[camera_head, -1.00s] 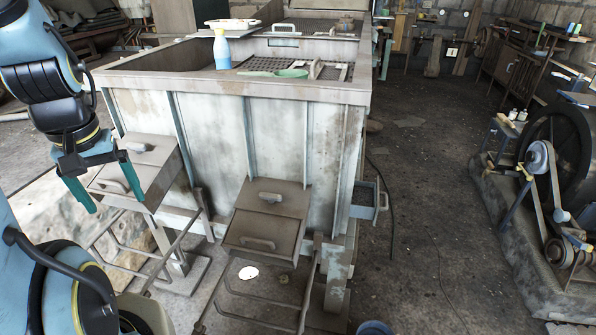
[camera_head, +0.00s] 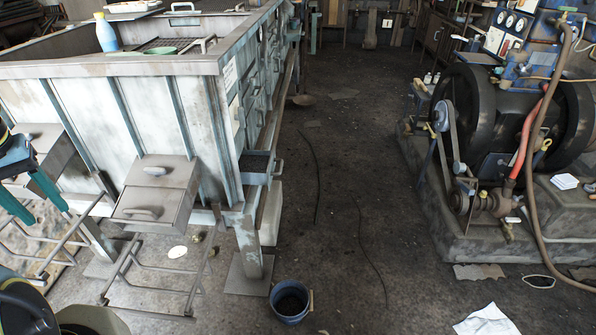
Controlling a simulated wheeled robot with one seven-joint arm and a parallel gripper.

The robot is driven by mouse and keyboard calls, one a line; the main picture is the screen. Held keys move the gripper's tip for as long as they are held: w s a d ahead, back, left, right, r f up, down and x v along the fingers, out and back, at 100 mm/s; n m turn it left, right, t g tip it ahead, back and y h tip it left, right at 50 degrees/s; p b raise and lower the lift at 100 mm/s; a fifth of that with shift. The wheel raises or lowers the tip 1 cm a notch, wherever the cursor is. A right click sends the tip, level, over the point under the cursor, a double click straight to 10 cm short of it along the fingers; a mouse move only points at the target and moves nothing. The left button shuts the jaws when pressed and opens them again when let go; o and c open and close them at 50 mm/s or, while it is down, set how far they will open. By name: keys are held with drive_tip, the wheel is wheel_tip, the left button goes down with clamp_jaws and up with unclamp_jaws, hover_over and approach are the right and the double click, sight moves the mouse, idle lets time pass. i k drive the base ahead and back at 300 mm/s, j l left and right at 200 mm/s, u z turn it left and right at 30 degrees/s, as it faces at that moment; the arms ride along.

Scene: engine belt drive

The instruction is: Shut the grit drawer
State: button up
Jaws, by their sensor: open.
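A small blue-grey drawer (camera_head: 258,167), which looks like the grit drawer, stands pulled out from the right side of the large pale metal tank (camera_head: 95,108), low near its front corner. Its open top shows a dark inside. My gripper (camera_head: 49,215) is at the far left edge, with two teal fingers apart and nothing between them. It is well to the left of the drawer, in front of the tank's left hopper, and does not touch the drawer.
Two grey lidded hoppers, one being the middle hopper (camera_head: 157,190), and metal frames stick out from the tank's front. A blue bucket (camera_head: 291,301) stands on the floor below the drawer. The engine (camera_head: 490,130) is at the right. The aisle between is mostly clear, with thin cables.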

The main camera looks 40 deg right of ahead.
sight(256, 166)
drive_tip(key=k+l+u, duration=0.1)
drive_tip(key=l, duration=0.35)
drive_tip(key=k+l+u, duration=0.1)
drive_tip(key=k+l, duration=0.5)
drive_tip(key=l, duration=0.25)
drive_tip(key=k+l+u, duration=0.15)
drive_tip(key=l, duration=0.3)
drive_tip(key=l+u, duration=0.1)
drive_tip(key=l, duration=0.35)
drive_tip(key=k+l, duration=0.1)
drive_tip(key=l, duration=0.35)
drive_tip(key=k+l+u, duration=0.15)
drive_tip(key=l, duration=0.3)
drive_tip(key=i+l, duration=0.1)
drive_tip(key=l, duration=0.2)
drive_tip(key=i+l, duration=0.1)
drive_tip(key=l, duration=0.25)
